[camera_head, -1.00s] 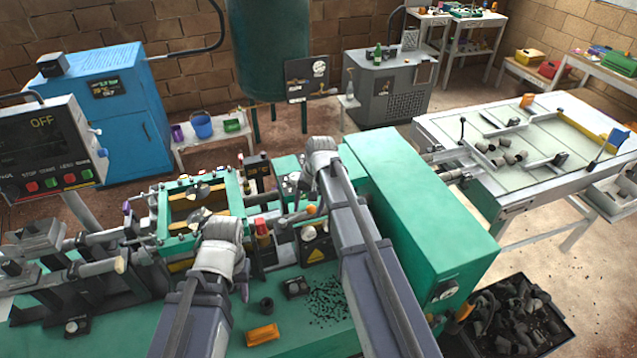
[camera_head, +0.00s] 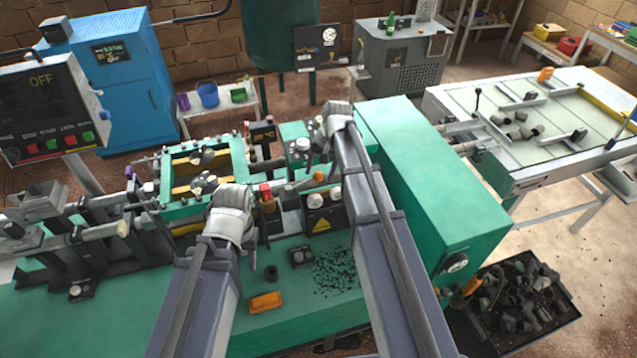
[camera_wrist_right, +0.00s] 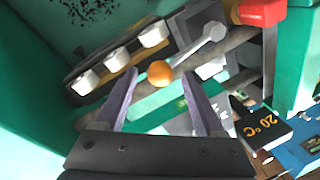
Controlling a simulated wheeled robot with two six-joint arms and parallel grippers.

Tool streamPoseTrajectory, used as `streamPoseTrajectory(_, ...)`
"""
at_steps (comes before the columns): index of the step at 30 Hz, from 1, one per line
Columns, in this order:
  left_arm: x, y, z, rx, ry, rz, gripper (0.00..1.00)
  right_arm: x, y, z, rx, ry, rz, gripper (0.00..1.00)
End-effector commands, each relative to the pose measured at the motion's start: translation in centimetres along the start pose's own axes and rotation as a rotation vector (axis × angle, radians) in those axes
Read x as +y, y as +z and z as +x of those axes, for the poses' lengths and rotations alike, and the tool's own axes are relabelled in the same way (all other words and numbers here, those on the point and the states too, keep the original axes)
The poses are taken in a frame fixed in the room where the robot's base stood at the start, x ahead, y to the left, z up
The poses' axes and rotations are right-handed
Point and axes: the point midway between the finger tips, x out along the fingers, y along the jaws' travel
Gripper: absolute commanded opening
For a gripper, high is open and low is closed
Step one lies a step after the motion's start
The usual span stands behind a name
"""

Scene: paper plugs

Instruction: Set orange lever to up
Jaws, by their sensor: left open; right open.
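The orange lever's round knob (camera_head: 318,177) shows on the green machine in the head view, beside a panel with a yellow warning triangle. In the right wrist view the orange knob (camera_wrist_right: 160,73) appears between and beyond my two fingertips. My right gripper (camera_wrist_right: 160,95) is open and empty. In the head view my right gripper (camera_head: 322,150) is above and behind the knob, partly hidden by its own wrist. My left gripper (camera_head: 253,242) is open, left of the knob and nearer the camera, largely hidden by its wrist.
White knobs (camera_wrist_right: 120,60) line the panel, and a red part (camera_wrist_right: 262,12) is nearby. A small 20°C display (camera_wrist_right: 262,128) sits at right. An orange block (camera_head: 265,302) lies on the green bench.

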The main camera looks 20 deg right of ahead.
Motion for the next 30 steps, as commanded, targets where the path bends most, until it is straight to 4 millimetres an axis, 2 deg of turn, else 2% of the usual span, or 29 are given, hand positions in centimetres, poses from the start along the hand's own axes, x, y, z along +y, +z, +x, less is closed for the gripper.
streamPoseTrajectory(1,0.1,-0.1,1.3,0.0,0.0,0.002,0.45,0.1,0.0,1.3,0.0,0.0,0.0,0.71)
streamPoseTrajectory(5,0.2,-0.1,2.3,0.0,-0.001,0.005,0.45,0.1,0.0,2.4,0.0,0.0,0.0,0.71)
streamPoseTrajectory(15,0.2,-0.1,2.4,0.0,-0.001,0.006,0.45,0.0,0.0,2.5,0.0,0.0,0.0,0.71)
streamPoseTrajectory(30,0.2,-0.1,2.4,0.0,-0.001,0.006,0.45,0.0,0.0,2.5,0.0,0.001,-0.001,0.16)
